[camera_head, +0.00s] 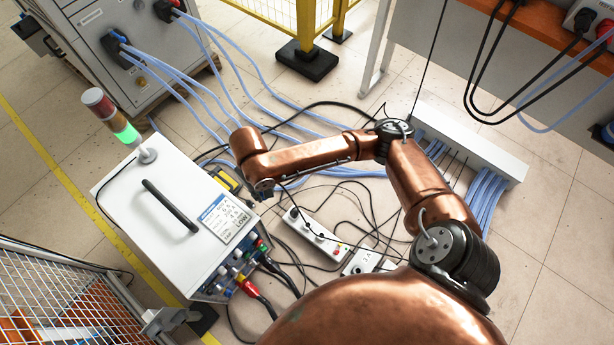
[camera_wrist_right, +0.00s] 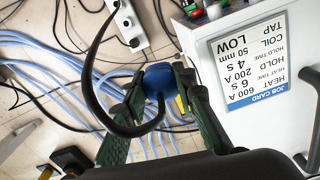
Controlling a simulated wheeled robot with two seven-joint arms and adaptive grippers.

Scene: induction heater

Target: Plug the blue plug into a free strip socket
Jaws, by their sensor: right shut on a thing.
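My right gripper (camera_wrist_right: 158,92) is shut on the blue plug (camera_wrist_right: 156,76), which shows between the two dark green fingers in the right wrist view. A thick black cable curves around in front of the plug. In the head view my right arm reaches left, its wrist beside the white heater box; the fingers and plug are mostly hidden there. A white power strip (camera_head: 316,232) lies on the floor to the right of the box, apart from the gripper. Its end also shows at the top of the wrist view (camera_wrist_right: 130,27). My left gripper is not in view.
The white heater box (camera_head: 160,190) with a signal lamp stands at left, cables leaving its front. A smaller white socket block (camera_head: 362,262) lies near the strip. Black and blue cables tangle across the floor. A long white cable duct (camera_head: 480,150) is at right.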

